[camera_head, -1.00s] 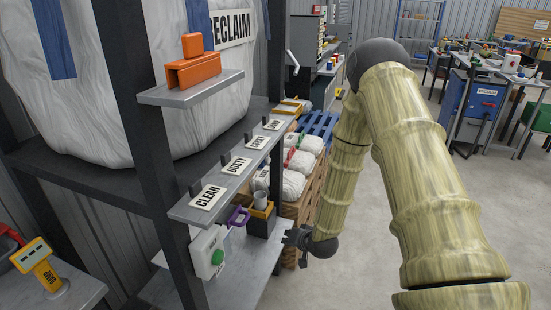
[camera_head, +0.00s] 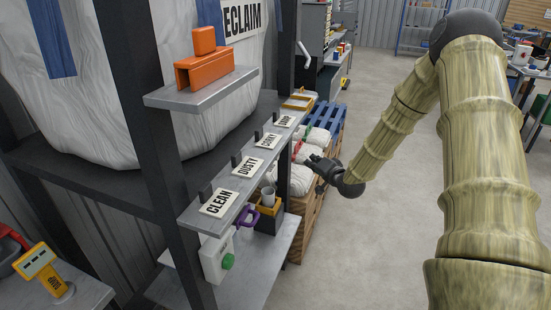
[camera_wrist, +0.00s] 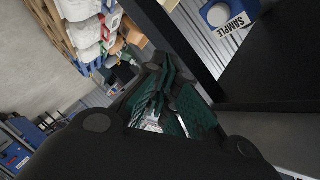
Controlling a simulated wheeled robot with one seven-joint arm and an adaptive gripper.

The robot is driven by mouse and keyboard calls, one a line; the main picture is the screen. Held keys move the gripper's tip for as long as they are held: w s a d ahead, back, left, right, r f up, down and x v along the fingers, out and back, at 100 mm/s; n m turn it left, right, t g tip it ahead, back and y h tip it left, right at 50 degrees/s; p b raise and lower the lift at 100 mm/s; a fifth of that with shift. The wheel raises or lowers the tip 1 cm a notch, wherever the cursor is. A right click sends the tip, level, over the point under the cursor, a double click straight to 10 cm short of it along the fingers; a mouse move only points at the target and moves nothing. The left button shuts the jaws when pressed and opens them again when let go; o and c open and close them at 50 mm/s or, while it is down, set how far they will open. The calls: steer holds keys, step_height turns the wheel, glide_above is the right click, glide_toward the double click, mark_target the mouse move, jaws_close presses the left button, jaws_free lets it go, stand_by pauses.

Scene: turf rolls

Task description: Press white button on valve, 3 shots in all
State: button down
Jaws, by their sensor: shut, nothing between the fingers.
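I cannot make out a white button in either view, and I cannot tell which thing is the valve. A pale box (camera_head: 213,258) with a green round button (camera_head: 228,262) hangs below the label shelf. A white cup (camera_head: 268,196) stands on a yellow and black stand (camera_head: 266,217), with a purple handle-like piece (camera_head: 245,214) beside it. My gripper (camera_head: 316,162) is to the right of the rack, apart from the cup and the box. In the wrist view its dark fingers (camera_wrist: 163,112) are together with nothing between them.
Label plates such as CLEAN (camera_head: 218,202) line the grey shelf. An orange block (camera_head: 204,68) sits on an upper shelf by the RECLAIM bag (camera_head: 200,125). Dark rack posts (camera_head: 153,140) are close. White bags and wooden crates (camera_head: 310,218) lie behind.

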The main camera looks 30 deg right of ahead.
steer(key=w+a+b, duration=0.2)
steer(key=w+a, duration=0.3)
steer(key=w, duration=0.1)
steer(key=shift+w+a, duration=0.25)
steer(key=shift+w, duration=0.05)
stand_by(0.3)
stand_by(1.4)
steer(key=shift+w+a+b, duration=0.3)
steer(key=shift+w, duration=0.05)
steer(key=shift+w+a, duration=0.35)
steer(key=shift+w, duration=0.05)
stand_by(1.6)
steer(key=shift+s, duration=0.1)
steer(key=shift+s+d, duration=0.6)
steer(key=shift+s, duration=0.05)
steer(key=shift+d, duration=0.1)
